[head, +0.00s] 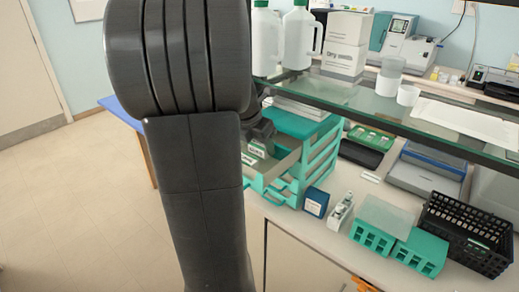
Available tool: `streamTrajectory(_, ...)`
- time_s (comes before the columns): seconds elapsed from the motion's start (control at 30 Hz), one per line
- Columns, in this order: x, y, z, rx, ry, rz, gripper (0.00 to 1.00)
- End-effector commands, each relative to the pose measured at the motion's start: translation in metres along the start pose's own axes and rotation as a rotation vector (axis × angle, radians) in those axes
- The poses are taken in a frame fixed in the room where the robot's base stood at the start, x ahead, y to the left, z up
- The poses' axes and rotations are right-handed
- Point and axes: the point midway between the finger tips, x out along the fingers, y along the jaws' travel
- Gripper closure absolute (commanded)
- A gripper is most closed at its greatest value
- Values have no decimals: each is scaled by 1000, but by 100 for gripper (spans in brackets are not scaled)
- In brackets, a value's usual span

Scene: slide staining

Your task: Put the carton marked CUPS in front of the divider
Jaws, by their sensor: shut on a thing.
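My gripper (262,137) is partly hidden behind my own dark arm. It is shut on a small grey-green carton with a white label (257,150); the print is too small to read for sure. The carton is over or inside the pulled-out top drawer (284,167) of a teal drawer unit (320,158). I cannot tell whether it touches the drawer floor. Another white label (248,160) shows just left of and below it. My arm covers the drawer's left part, and I cannot make out a divider.
A glass shelf (345,95) with white jugs (298,38) and a "Dry wipes" carton (343,58) runs above the bench. A blue box (316,202), teal racks (420,252) and a black basket (470,232) stand right of the drawers. The floor at left is clear.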

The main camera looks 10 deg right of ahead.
Motion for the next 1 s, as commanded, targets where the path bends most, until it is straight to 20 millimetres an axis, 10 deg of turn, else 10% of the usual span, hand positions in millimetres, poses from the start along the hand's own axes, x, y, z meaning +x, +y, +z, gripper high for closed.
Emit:
streamTrajectory(0.53,22,0,-9,0,0,-1,68)
streamTrajectory(0.57,21,0,-9,0,0,-1,42)
streamTrajectory(0.67,21,0,-8,0,0,-1,24)
streamTrajectory(1.0,16,0,-6,0,-1,1,24)
